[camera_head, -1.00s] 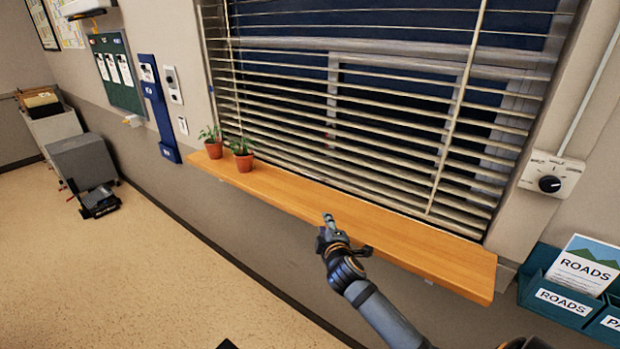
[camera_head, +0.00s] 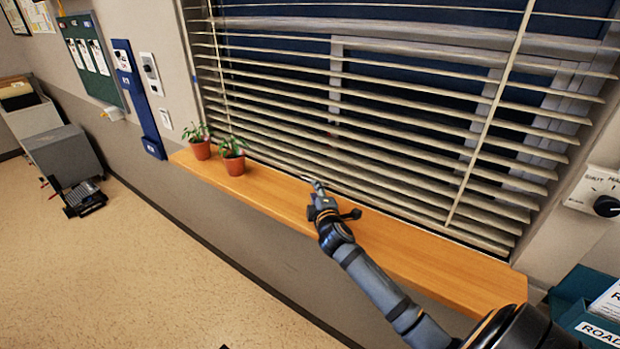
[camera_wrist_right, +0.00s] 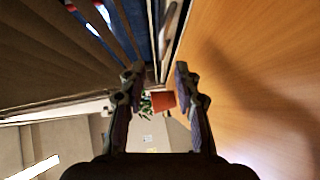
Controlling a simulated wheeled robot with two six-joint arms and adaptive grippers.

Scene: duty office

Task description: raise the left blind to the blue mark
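A window blind with pale horizontal slats (camera_head: 400,128) hangs in front of a dark window, its slats tilted apart and its lowest slats close to the wooden sill. I cannot tell whether it is the left one; no blue mark on it is clear to me. A dial (camera_head: 606,206) with lettered positions is on the wall right of the window, partly cut off by the picture edge. My right gripper (camera_head: 331,199) is over the sill, just in front of the lower slats. In the right wrist view its fingers (camera_wrist_right: 158,70) are apart with nothing between them. My left gripper is not in view.
Two potted plants (camera_head: 233,163) stand on the left part of the orange wooden sill (camera_head: 430,262). A blue panel (camera_head: 128,75) and a small white control plate (camera_head: 150,73) are on the wall further left. A teal leaflet rack (camera_head: 572,295) is at lower right.

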